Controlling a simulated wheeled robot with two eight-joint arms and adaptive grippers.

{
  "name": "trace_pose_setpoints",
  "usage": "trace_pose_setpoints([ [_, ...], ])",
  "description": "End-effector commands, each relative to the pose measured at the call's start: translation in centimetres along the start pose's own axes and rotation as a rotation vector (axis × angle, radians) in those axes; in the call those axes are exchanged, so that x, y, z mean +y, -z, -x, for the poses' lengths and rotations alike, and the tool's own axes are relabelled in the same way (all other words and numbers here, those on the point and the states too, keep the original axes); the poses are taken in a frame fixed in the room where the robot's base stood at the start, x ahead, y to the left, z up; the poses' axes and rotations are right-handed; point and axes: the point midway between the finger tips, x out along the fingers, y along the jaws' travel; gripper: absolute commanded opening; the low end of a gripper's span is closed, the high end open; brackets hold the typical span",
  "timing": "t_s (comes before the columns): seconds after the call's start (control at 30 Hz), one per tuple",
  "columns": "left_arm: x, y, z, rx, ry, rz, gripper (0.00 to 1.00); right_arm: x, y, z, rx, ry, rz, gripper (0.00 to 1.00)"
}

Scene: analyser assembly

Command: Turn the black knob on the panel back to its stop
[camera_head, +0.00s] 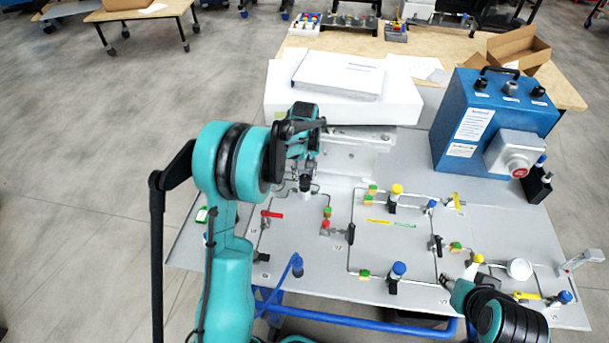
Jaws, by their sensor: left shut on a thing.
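My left gripper (303,170) points down at the upper left part of the grey panel (300,255), below the teal wrist. It is shut on a black knob (305,184) on a silver fitting; the fingers and wrist hide part of the knob, so I cannot tell its angle. My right gripper (452,284) is low at the right, over the front part of the panel near a yellow-capped valve (478,259). Its fingers are too small and overlapped to tell whether they are open or shut.
Valves with blue and yellow caps, thin pipes, a red lever (272,214) and a white round part (519,269) rise from the panel. A blue box (480,135) with knobs and a red button stands at the back right. A white box (400,95) stands behind the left gripper.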

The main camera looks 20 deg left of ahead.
Motion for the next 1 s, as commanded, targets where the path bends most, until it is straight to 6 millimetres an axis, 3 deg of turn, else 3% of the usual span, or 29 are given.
trace_pose_setpoints([
  [0.57,0.02,0.07,0.03,0.002,-0.001,0.039,0.06,0.0,0.01,0.01,0.0,0.0,0.0,0.4],
  [0.6,0.02,0.07,0.03,0.002,-0.001,0.039,0.38,0.0,0.01,0.01,0.0,0.0,0.0,0.4],
  [0.67,0.01,0.07,0.03,0.002,-0.001,0.038,0.54,0.0,0.01,0.01,0.0,0.0,0.0,0.4],
  [1.0,0.0,0.03,0.17,0.001,0.0,0.037,0.56,0.0,0.0,0.0,0.0,0.0,0.0,0.4],
])
